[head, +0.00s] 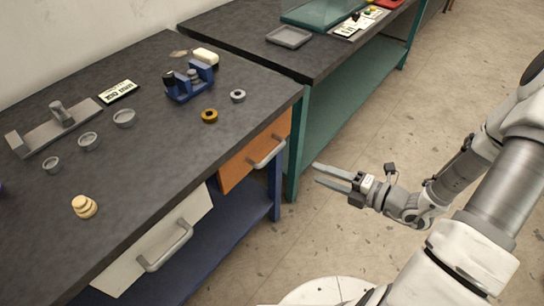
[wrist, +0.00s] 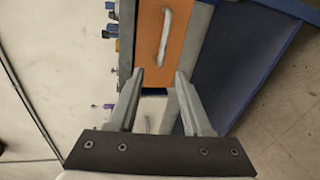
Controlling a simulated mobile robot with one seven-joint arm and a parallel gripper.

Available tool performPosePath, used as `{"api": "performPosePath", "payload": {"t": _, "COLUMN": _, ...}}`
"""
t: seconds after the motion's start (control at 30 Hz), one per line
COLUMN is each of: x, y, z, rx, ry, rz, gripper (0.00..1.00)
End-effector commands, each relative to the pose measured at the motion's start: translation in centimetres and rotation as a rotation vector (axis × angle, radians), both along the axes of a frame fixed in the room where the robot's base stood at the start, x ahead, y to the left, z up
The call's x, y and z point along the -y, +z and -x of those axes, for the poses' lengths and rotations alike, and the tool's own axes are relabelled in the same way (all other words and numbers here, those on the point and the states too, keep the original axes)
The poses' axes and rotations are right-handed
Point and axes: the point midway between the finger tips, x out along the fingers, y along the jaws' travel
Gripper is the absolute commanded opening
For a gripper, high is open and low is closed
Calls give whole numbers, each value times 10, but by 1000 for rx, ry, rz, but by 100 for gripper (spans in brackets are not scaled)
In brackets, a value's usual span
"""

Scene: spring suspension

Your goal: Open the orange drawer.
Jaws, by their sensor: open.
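The orange drawer (head: 240,165) is set in the right end of the dark-topped workbench's front and looks shut. Its grey bar handle (head: 267,152) sticks out from its front. In the wrist view the orange drawer (wrist: 178,51) is ahead, with its handle (wrist: 164,36) beyond the fingertips. My gripper (head: 316,174) is open and empty, to the right of the handle and apart from it, in front of the bench. Its two fingers also show in the wrist view (wrist: 160,77), with nothing between them touching.
A white drawer (head: 125,262) with a similar handle is to the left. Rings, a blue fixture (head: 191,82) and other small parts lie on the worktop (head: 150,150). A green-framed bench (head: 340,110) stands behind. The floor right of the benches is clear.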

Motion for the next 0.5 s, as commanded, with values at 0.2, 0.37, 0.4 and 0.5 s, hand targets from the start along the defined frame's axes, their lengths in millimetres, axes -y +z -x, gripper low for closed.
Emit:
{"api": "performPosePath", "payload": {"t": 0.2, "x": 1, "y": -12, "z": -7, "rx": -47, "ry": -59, "rz": -52, "gripper": 50}}
{"api": "performPosePath", "payload": {"t": 0.37, "x": -18, "y": -18, "z": -21, "rx": -46, "ry": -54, "rz": -51, "gripper": 50}}
{"api": "performPosePath", "payload": {"t": 0.4, "x": -25, "y": -20, "z": -26, "rx": -46, "ry": -52, "rz": -50, "gripper": 50}}
{"api": "performPosePath", "payload": {"t": 0.5, "x": -43, "y": -24, "z": -38, "rx": -44, "ry": -50, "rz": -51, "gripper": 50}}
